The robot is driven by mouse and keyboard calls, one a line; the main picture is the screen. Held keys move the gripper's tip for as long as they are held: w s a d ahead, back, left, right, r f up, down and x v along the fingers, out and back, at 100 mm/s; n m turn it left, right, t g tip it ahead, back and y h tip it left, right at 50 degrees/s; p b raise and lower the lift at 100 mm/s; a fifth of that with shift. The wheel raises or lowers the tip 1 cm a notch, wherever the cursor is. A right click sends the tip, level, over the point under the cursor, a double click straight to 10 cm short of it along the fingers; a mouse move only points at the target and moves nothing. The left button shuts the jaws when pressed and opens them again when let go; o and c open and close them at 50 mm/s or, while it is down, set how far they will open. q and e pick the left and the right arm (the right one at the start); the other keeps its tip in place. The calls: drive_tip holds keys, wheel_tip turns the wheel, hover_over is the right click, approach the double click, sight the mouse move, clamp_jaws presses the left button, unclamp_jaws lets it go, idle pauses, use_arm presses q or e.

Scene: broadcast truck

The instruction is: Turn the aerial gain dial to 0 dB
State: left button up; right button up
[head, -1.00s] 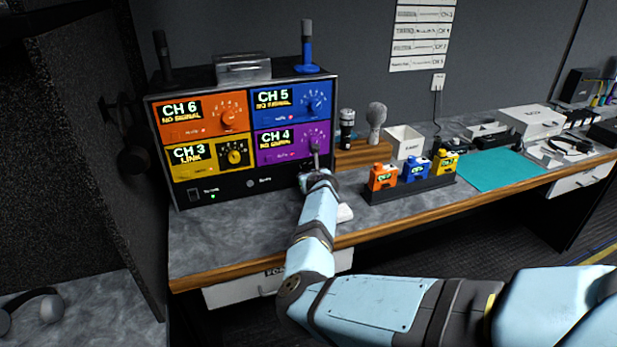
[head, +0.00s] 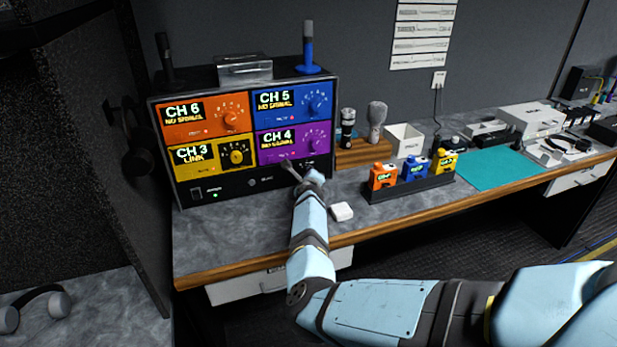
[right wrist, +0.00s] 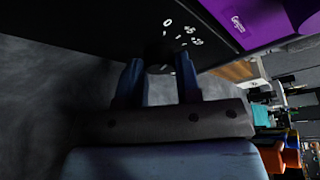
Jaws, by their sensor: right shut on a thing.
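The rack unit with coloured channel panels (head: 225,190) stands at the back left of the desk. The aerial gain dial (right wrist: 160,54) is a dark knob on its black lower strip, with white scale marks including a 0 beside it in the right wrist view. My right gripper (right wrist: 158,68) is shut on the dial, one finger on each side. In the head view my gripper hides most of the dial, and a few scale marks show above it. I cannot read the dial's pointer setting. My left gripper is not in view.
The CH 4 panel (head: 281,145) sits just above the strip. A small white block (head: 342,212) lies on the desk right of my wrist. A rack of orange, blue and yellow packs (head: 412,184) stands farther right. The desk left of my arm is clear.

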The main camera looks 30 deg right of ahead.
use_arm(q)
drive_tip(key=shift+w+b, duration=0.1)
drive_tip(key=shift+b, duration=0.2)
use_arm(e)
drive_tip(key=shift+n+h, duration=0.5)
drive_tip(key=shift+n, duration=0.2)
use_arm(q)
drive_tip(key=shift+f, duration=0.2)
use_arm(e)
drive_tip(key=shift+d+r+n, duration=0.1)
drive_tip(key=shift+n, duration=0.2)
drive_tip(key=o, duration=0.9)
drive_tip(key=shift+w, duration=0.1)
drive_tip(key=shift+c, duration=0.2)
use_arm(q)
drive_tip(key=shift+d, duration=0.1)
use_arm(e)
drive_tip(key=shift+o, duration=0.3)
